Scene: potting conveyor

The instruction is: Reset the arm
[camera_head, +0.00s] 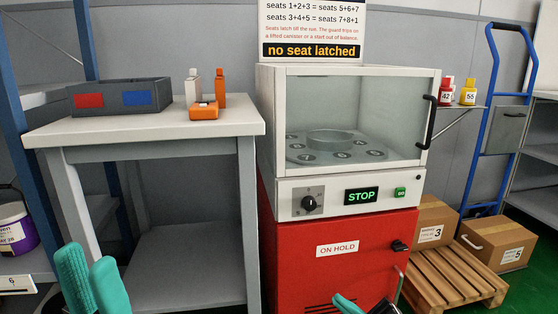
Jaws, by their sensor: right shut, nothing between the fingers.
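My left gripper (88,256) shows at the bottom left of the head view as two teal fingers side by side, pointing up. They stand in front of the grey-white table, and I cannot tell whether they are apart or touching. I see nothing held in them. My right gripper (348,303) is at the bottom edge, in front of the red cabinet (340,265).
The table (150,128) carries a dark grey bin (120,110), two bottles and an orange device (203,111). The glass-fronted machine (350,190) shows a green STOP. Boxes (490,242), a wooden pallet (455,280) and a blue hand truck (480,150) stand on the right.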

